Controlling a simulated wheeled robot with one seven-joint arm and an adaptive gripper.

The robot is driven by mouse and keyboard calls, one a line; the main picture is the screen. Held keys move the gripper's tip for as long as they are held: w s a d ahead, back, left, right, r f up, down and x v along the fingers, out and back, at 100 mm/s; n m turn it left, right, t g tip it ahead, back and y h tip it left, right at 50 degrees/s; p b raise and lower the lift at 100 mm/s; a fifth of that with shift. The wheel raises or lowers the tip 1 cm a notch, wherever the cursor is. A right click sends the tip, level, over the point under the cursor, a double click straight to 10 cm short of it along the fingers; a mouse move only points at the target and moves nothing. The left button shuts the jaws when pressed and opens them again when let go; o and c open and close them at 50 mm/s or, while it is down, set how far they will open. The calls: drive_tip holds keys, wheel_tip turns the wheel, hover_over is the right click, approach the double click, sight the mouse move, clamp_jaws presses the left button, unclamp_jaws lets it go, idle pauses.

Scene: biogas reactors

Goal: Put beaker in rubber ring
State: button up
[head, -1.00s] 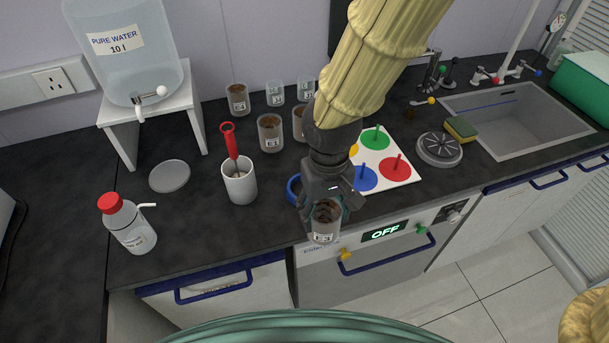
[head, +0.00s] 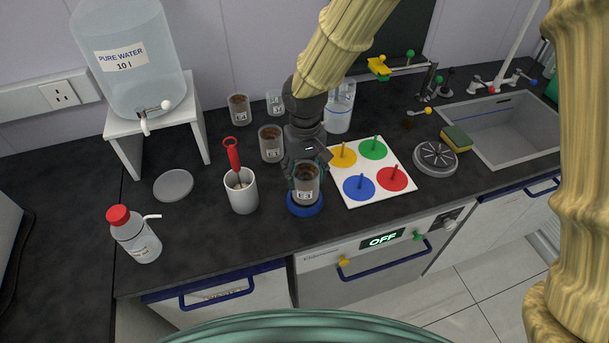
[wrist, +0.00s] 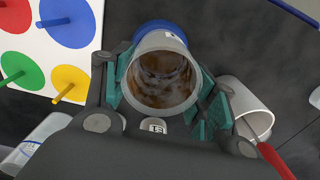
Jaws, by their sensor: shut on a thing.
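The beaker (head: 306,186) is a clear glass with brown residue inside and a white label. My gripper (head: 304,176) is shut on it and holds it upright. The blue rubber ring (head: 305,210) lies on the dark counter directly below the beaker. The beaker's base overlaps the ring in the head view; I cannot tell whether it is seated inside or just above it. In the wrist view, the teal finger pads of my gripper (wrist: 165,90) flank the beaker (wrist: 163,75), and part of the ring (wrist: 160,27) shows behind its rim.
A white cup (head: 242,196) with a red-handled tool stands to the left. A white board (head: 374,171) with coloured pegged discs lies to the right. Other beakers (head: 271,143) stand behind. The counter's front edge is close in front of the ring.

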sight(304, 180)
drive_tip(key=shift+w+a, duration=0.1)
drive_tip(key=shift+w, duration=0.2)
drive_tip(key=shift+w+f, duration=0.15)
drive_tip(key=shift+f+p, duration=0.75)
drive_tip(key=shift+f, duration=0.9)
drive_tip(key=shift+f, duration=0.1)
drive_tip(key=o, duration=1.3)
drive_tip(key=shift+o, duration=0.2)
wheel_tip(304, 180, up, 12)
drive_tip(key=b, duration=0.2)
